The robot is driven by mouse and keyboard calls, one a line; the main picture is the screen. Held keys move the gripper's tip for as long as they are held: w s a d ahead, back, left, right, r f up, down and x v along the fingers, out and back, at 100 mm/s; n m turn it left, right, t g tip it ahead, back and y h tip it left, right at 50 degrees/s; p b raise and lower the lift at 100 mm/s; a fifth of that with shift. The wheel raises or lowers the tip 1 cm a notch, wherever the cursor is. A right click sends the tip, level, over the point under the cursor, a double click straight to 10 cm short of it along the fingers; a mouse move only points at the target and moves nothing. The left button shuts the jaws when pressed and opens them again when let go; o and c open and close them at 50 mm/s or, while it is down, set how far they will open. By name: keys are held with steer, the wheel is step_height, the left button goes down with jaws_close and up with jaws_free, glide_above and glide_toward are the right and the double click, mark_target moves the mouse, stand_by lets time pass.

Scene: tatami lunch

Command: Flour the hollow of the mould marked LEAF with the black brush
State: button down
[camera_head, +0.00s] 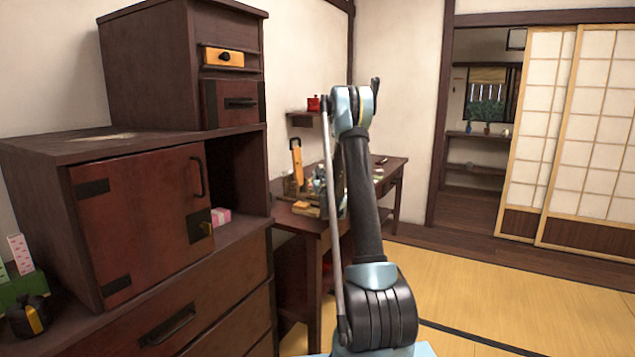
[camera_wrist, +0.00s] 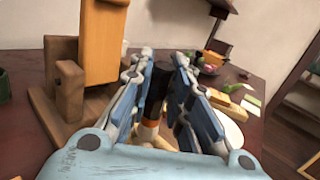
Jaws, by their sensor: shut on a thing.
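In the wrist view my gripper (camera_wrist: 165,62) reaches over a dark wooden table (camera_wrist: 22,140). Its two blue-grey fingers are closed on a black brush (camera_wrist: 156,94), seen between them as a black part with an orange band and a pale part below. The brush's lower end is partly hidden by the gripper. In the head view my own arm hides the gripper. I cannot make out a mould marked LEAF; small yellowish wooden pieces (camera_wrist: 223,105) lie right of the fingers, with no readable marking.
A tall orange wooden piece (camera_wrist: 103,42) stands close on the left by a brown wooden stand (camera_wrist: 62,95). A pale round thing (camera_wrist: 228,130) lies at the right. Small coloured items (camera_wrist: 209,60) stand farther back. A dark cabinet (camera_head: 140,220) is left of the table (camera_head: 390,165).

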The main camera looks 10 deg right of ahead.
steer(key=shift+f, duration=1.05)
stand_by(0.9)
steer(key=shift+w+d, duration=0.15)
steer(key=shift+w, duration=0.05)
steer(key=shift+s+a, duration=0.25)
steer(key=shift+s, duration=0.1)
stand_by(0.3)
steer(key=shift+w, duration=0.3)
steer(key=shift+s+d, duration=0.25)
stand_by(0.4)
steer(key=shift+w, duration=0.3)
steer(key=shift+s+a, duration=0.25)
steer(key=shift+s, duration=0.1)
steer(key=shift+w, duration=0.3)
stand_by(0.4)
steer(key=shift+s+d, duration=0.25)
stand_by(0.3)
